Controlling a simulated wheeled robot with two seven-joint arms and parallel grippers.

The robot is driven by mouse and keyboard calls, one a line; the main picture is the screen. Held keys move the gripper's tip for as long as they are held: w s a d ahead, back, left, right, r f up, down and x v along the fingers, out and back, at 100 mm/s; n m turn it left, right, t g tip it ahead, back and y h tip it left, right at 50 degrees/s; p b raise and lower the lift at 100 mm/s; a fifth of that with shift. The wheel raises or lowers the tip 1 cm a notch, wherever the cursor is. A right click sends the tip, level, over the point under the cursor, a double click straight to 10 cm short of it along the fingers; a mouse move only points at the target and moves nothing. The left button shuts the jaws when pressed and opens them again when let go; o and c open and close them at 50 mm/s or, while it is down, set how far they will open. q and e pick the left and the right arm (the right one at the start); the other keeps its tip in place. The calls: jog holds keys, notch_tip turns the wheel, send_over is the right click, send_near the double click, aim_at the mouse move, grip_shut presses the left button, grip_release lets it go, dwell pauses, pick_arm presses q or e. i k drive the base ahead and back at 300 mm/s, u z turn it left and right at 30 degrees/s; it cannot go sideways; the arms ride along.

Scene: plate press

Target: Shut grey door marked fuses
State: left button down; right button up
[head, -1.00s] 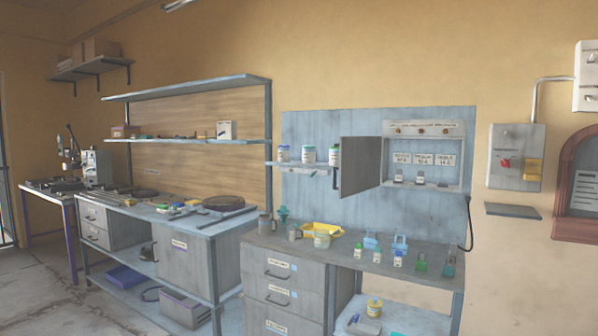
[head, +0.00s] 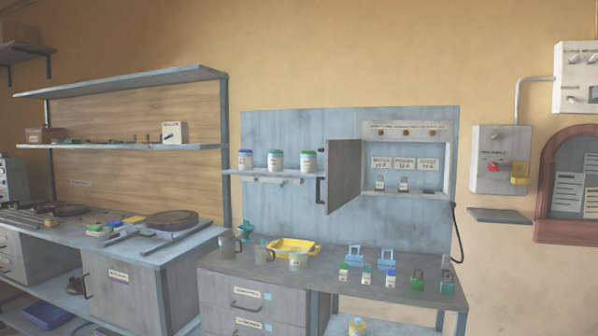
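A grey door (head: 344,177) stands swung open at the left side of a grey wall cabinet (head: 452,163) on the blue-grey back panel. A dark handle (head: 320,190) shows at the door's free left edge. Any marking on the door is not readable from here. Inside the cabinet are a row of knobs on top, several white labels (head: 404,163) and small fuse-like pieces (head: 403,184) at the bottom. Neither of my grippers is in view.
Below the cabinet a workbench (head: 235,270) carries small bottles, padlocks, mugs and a yellow tray (head: 294,247). A small shelf (head: 256,174) with several jars sits left of the door. A wall box with a red switch (head: 494,167) is on the right.

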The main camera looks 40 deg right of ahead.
aim_at(343, 163)
jog(key=z, duration=0.2)
jog(key=i, duration=2.1)
jog(key=z, duration=1.85)
jog(key=i, duration=1.05)
jog(key=z, duration=0.9)
jog(key=k, duration=0.55)
jog(key=u, duration=0.55)
jog(key=i, duration=0.2)
jog(key=z, duration=0.2)
